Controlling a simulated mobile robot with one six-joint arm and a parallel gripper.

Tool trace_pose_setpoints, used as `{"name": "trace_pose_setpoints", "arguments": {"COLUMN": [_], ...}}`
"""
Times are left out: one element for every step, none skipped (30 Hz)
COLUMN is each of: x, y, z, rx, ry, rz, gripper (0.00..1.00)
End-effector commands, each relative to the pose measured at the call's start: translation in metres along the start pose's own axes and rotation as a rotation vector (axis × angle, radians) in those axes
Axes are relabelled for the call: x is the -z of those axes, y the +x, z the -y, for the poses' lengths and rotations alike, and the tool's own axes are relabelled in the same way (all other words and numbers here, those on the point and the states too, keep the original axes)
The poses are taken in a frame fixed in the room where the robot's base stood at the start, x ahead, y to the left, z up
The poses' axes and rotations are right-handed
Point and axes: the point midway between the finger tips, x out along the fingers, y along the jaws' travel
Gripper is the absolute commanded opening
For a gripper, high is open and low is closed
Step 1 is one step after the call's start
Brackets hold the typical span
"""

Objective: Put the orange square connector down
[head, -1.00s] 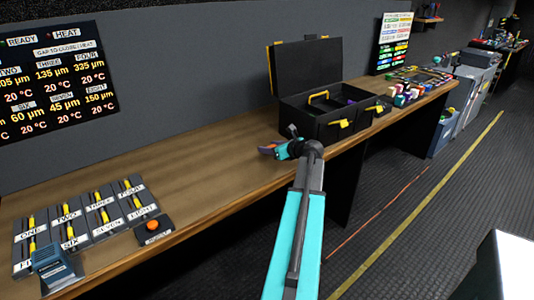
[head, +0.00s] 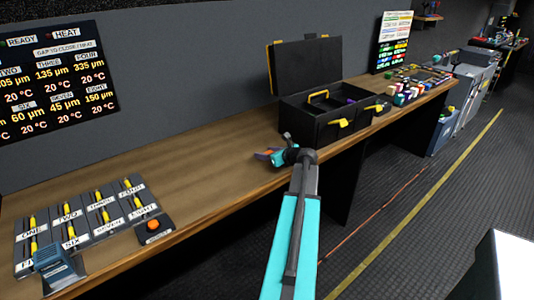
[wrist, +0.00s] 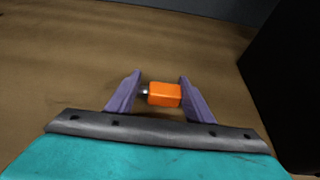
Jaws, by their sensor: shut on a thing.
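The orange square connector (wrist: 165,95) is a small orange block with a short metal end on its left. It sits between the two purple fingers of my gripper (wrist: 161,94) in the wrist view, and the gripper is shut on it. In the head view my gripper (head: 265,156) is over the wooden workbench (head: 215,165), left of the black toolbox. An orange bit shows at its tips there. I cannot tell whether the connector touches the bench top.
An open black toolbox (head: 315,117) with yellow latches stands right of my gripper. Labelled slider panels (head: 85,227) and a box with an orange button (head: 154,228) are at the bench's left. Several coloured blocks (head: 405,95) lie farther right. Bare bench lies between panels and toolbox.

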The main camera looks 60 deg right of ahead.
Motion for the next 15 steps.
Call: {"name": "trace_pose_setpoints", "arguments": {"x": [0.0012,0.0016,0.0017,0.0016,0.0015,0.0015,0.0014,0.0014,0.0015,0.0017,0.0022,0.0031,0.0036,0.0041,0.0041], "y": [0.0006,0.0008,0.0008,0.0008,0.0008,0.0008,0.0008,0.0007,0.0008,0.0009,0.0011,0.0015,0.0017,0.0019,0.0019], "z": [0.0000,0.0000,0.0000,0.0000,0.0000,0.0000,0.0000,-0.0001,-0.0001,0.0000,-0.0001,-0.0001,-0.0001,0.0000,0.0000], "rx": [0.000,0.000,0.000,0.000,0.000,0.000,0.000,0.000,0.000,0.000,0.000,0.000,0.000,0.000,0.000], "ry": [0.000,0.000,0.000,-0.001,-0.001,-0.001,-0.001,-0.001,0.000,0.000,0.000,0.000,0.000,0.000,0.000], "rz": [0.000,0.000,0.001,0.001,0.001,0.001,0.001,0.001,0.001,0.001,0.001,0.001,0.001,0.001,0.001], "gripper": [0.26,0.26,0.26,0.26,0.26,0.26,0.26,0.26,0.26,0.26,0.26,0.26,0.26,0.26,0.51]}}
